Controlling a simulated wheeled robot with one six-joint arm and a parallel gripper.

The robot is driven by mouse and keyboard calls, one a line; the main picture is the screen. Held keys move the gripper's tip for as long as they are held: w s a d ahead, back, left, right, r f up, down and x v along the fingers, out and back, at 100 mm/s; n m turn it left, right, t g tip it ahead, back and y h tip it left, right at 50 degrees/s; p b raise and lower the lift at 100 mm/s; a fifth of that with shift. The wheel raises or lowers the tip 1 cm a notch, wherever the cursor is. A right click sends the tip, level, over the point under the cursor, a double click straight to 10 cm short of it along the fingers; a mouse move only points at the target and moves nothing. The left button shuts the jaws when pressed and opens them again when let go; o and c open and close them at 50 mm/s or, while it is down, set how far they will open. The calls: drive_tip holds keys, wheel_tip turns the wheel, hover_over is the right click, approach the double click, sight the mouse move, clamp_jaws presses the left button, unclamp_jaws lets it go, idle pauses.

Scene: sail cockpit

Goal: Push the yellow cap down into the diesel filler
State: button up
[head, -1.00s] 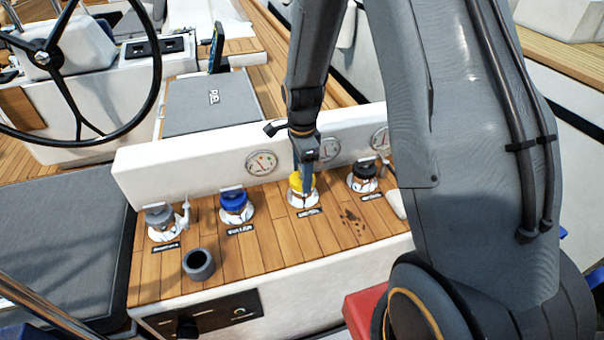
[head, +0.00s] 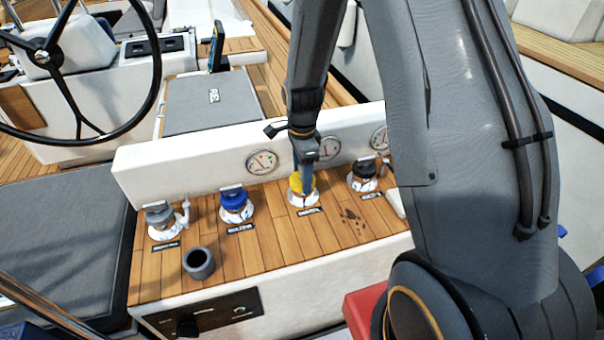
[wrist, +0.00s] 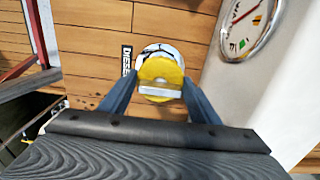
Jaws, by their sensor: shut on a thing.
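The yellow cap (head: 296,183) is at the diesel filler (head: 303,198), a pale metal ring on the teak deck. In the wrist view the yellow cap (wrist: 159,80) shows its round top with a pale bar across it, and the filler's ring (wrist: 160,50) shows past its edge. The label beside it reads DIESEL (wrist: 127,61). My gripper (head: 303,183) points down from above, its two fingers on either side of the cap and shut on it. I cannot tell how deep the cap sits in the filler.
A blue-capped filler (head: 236,204) and a grey-capped filler (head: 160,217) stand to the left, a black-capped one (head: 364,172) to the right. A dark open cup (head: 199,263) stands at the front left. A white gauge panel (head: 200,165) rises close behind.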

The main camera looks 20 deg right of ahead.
drive_tip(key=shift+f, duration=0.25)
drive_tip(key=o, duration=0.9)
drive_tip(key=shift+r, duration=0.15)
drive_tip(key=shift+r+p, duration=3.8)
drive_tip(key=shift+r, duration=1.6)
